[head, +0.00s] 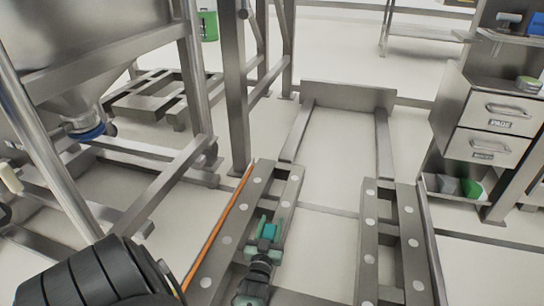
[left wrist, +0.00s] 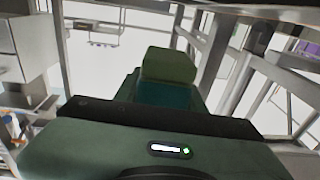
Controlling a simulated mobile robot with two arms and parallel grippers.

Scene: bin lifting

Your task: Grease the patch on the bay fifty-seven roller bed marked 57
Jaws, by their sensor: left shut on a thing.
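My left gripper (head: 264,248) is over the left rail of the roller bed (head: 228,240), pointing away from me. It is shut on a small green and teal block (head: 269,230), which looks like a pad. The block also shows ahead of the gripper in the left wrist view (left wrist: 168,65). The bed has two grey metal rails with round pale discs along them; the right rail (head: 412,240) is clear. I cannot make out a 57 mark or a patch. Whether the block touches the rail I cannot tell. My right gripper is not in view.
A metal hopper (head: 100,55) on a steel frame stands at the left, with a blue ring (head: 88,132) at its outlet. At the right is a cabinet with a drawer marked PADS (head: 500,112) and an open tray (head: 443,200). Pale floor lies between the rails.

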